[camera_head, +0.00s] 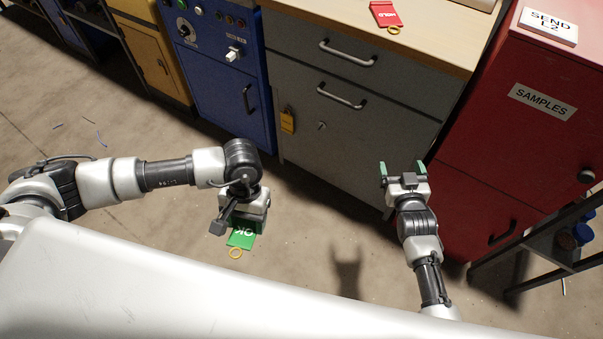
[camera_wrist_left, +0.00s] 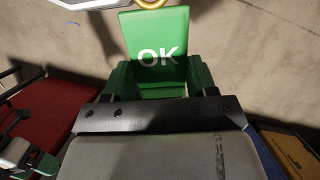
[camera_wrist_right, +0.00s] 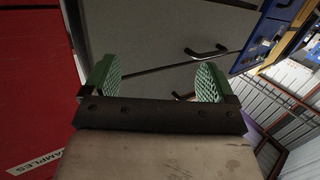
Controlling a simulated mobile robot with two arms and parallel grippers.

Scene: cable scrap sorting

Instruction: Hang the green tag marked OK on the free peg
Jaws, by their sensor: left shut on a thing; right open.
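The green tag marked OK (camera_head: 241,237) is held in my left gripper (camera_head: 235,222), above the floor in front of the grey cabinet. A yellow ring (camera_head: 235,253) hangs at its outer end. In the left wrist view the tag (camera_wrist_left: 158,48) sits between the green fingers of my left gripper (camera_wrist_left: 160,85), with its OK face showing and the ring cut by the top edge. My right gripper (camera_head: 402,167) is open and empty, in front of the grey cabinet's right side. In the right wrist view its fingers (camera_wrist_right: 160,82) stand wide apart. No peg can be made out.
A red tag (camera_head: 386,14) with a ring lies on the wooden top (camera_head: 445,40) of the grey cabinet (camera_head: 345,125). A padlock (camera_head: 287,122) hangs on that cabinet. A red SAMPLES cabinet (camera_head: 500,140) stands right, a blue cabinet (camera_head: 222,75) left. Floor between is clear.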

